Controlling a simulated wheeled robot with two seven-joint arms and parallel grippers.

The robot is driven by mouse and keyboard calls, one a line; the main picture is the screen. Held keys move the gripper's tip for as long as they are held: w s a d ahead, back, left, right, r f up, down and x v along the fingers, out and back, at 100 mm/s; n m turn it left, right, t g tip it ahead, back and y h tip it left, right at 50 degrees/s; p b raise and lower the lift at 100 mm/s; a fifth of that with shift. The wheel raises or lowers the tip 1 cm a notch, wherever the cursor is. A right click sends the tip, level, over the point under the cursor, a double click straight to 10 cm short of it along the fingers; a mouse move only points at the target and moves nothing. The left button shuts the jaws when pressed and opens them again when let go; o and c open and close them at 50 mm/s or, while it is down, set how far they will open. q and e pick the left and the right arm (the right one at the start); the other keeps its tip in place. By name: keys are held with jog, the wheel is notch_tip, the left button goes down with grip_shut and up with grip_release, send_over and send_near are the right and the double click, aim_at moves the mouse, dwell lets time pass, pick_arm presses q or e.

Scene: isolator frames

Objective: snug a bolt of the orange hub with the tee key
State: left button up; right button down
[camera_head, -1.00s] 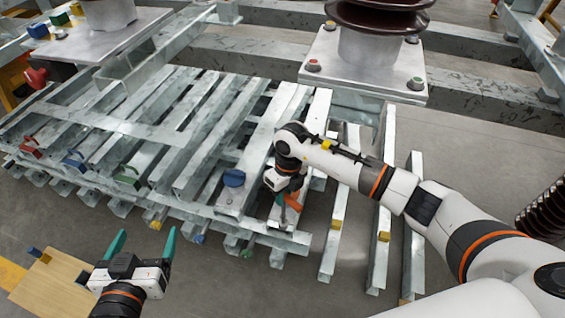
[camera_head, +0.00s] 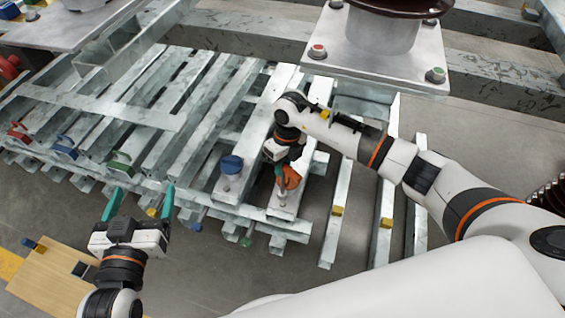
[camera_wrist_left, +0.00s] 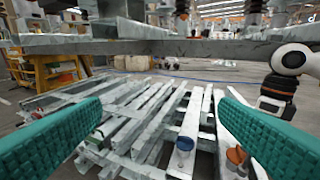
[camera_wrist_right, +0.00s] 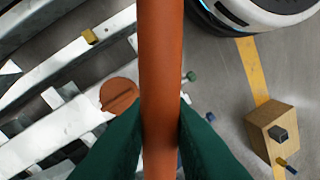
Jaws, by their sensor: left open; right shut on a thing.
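The orange hub (camera_head: 291,178) sits on a steel rail at the front of the frame stack. It shows as an orange disc in the right wrist view (camera_wrist_right: 118,96) and partly in the left wrist view (camera_wrist_left: 236,156). My right gripper (camera_head: 281,164) is just above and beside it, shut on the tee key. The key's orange-brown bar (camera_wrist_right: 160,75) runs between the green fingers. Its tip and the bolts are too small or hidden to tell contact. My left gripper (camera_head: 143,202) is open and empty, at the front left of the stack.
A blue hub (camera_head: 231,164) stands on the rail left of the orange one. Green (camera_head: 121,160), blue (camera_head: 64,150) and red (camera_head: 18,133) pieces sit further left. A pedestal plate (camera_head: 375,55) stands behind.

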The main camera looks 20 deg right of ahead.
aim_at(283, 172)
jog(key=shift+f+b, duration=0.45)
jog(key=shift+f, duration=0.15)
notch_tip(283, 172, down, 2)
jog(key=shift+f+b, duration=0.1)
jog(key=shift+b, duration=0.8)
pick_arm(q)
notch_tip(283, 172, up, 10)
jog(key=s+d+t+h, duration=0.1)
jog(key=t+h, duration=0.1)
jog(key=t, duration=0.5)
jog(key=shift+s+h, duration=0.25)
jog(key=shift+h, duration=0.05)
jog(key=shift+d, duration=0.1)
jog(key=shift+w+f, duration=0.25)
pick_arm(e)
jog(key=shift+w+d, duration=0.1)
pick_arm(q)
jog(key=shift+w+f, duration=0.1)
jog(key=shift+f, duration=0.15)
jog(key=shift+r, duration=0.15)
